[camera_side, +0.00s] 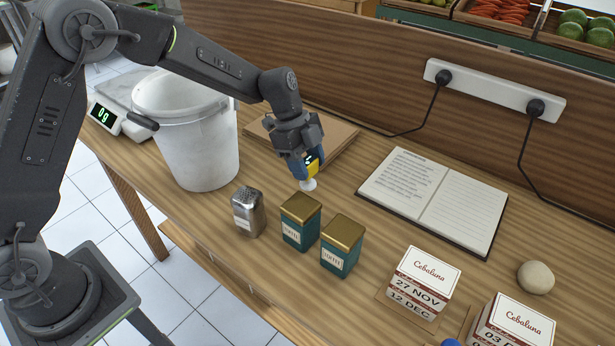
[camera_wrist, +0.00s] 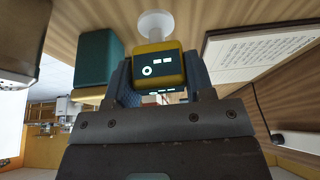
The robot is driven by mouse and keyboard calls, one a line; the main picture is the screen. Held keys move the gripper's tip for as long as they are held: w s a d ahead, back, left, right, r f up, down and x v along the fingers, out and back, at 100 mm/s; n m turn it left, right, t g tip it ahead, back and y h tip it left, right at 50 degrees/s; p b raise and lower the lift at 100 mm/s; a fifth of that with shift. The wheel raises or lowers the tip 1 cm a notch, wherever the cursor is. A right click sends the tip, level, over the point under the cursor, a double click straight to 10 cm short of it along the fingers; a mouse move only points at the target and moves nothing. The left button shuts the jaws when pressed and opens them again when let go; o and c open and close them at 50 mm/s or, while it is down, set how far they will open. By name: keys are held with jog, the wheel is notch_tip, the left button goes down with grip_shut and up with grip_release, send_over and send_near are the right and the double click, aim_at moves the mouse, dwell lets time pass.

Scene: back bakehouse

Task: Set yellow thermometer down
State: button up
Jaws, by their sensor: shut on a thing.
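The yellow thermometer (camera_side: 313,166) is a small yellow device with a dark display and a white disc-like end. My gripper (camera_side: 304,162) is shut on it and holds it behind the green tins. In the side view its white end points down, close to the table top; I cannot tell whether it touches. In the wrist view the thermometer (camera_wrist: 158,68) sits between the blue finger pads of my gripper (camera_wrist: 160,85), its display facing the camera and its white end (camera_wrist: 155,25) against the wood.
Two green tins with gold lids (camera_side: 300,221) (camera_side: 342,246) and a metal shaker (camera_side: 248,211) stand in front. A white bucket (camera_side: 200,140) and scale (camera_side: 108,112) are left, an open notebook (camera_side: 436,200) right. Cake boxes (camera_side: 422,282) and a pale ball (camera_side: 536,277) lie further right. Boards (camera_side: 340,135) lie behind.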

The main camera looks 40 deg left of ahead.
jog(key=shift+f, duration=1.9)
jog(key=shift+f, duration=0.1)
jog(key=o, duration=1)
jog(key=shift+c, duration=0.2)
jog(key=v, duration=1.2)
